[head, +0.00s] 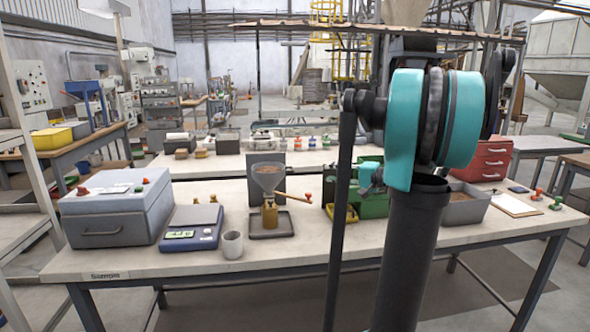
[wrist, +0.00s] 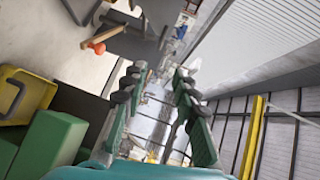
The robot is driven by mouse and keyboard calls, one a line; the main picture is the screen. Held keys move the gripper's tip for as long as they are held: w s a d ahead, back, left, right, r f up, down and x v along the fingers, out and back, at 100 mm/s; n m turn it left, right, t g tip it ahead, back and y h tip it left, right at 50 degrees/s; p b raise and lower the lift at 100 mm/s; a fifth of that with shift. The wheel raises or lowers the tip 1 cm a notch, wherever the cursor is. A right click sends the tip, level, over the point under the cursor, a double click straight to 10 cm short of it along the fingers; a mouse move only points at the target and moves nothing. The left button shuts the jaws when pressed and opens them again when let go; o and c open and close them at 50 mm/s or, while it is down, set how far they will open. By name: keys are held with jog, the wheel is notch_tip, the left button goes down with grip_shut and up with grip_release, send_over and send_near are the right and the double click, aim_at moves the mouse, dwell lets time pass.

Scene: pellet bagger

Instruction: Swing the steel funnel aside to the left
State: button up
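The steel funnel (head: 268,178) sits at the middle of the bench in the head view, in front of a dark upright plate (head: 266,196). Its wooden handle (head: 290,195) points right and ends in an orange-red knob (head: 307,198). A brass-coloured container (head: 270,214) stands under the funnel on a dark tray (head: 284,231). In the wrist view my gripper (wrist: 158,78) is open and empty, with the orange knob (wrist: 97,47) to the left of its fingers, apart from them. In the head view my arm largely hides the gripper, to the right of the funnel.
Left of the funnel are a blue scale (head: 192,231), a grey cup (head: 232,245) and a large grey box (head: 116,211). Right of it are a green machine (head: 372,199) and a yellow tray (head: 350,216), close to my arm. The front bench strip is clear.

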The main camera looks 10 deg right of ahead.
aim_at(293, 169)
jog(key=x, duration=1.7)
jog(key=shift+a, duration=0.2)
grip_shut()
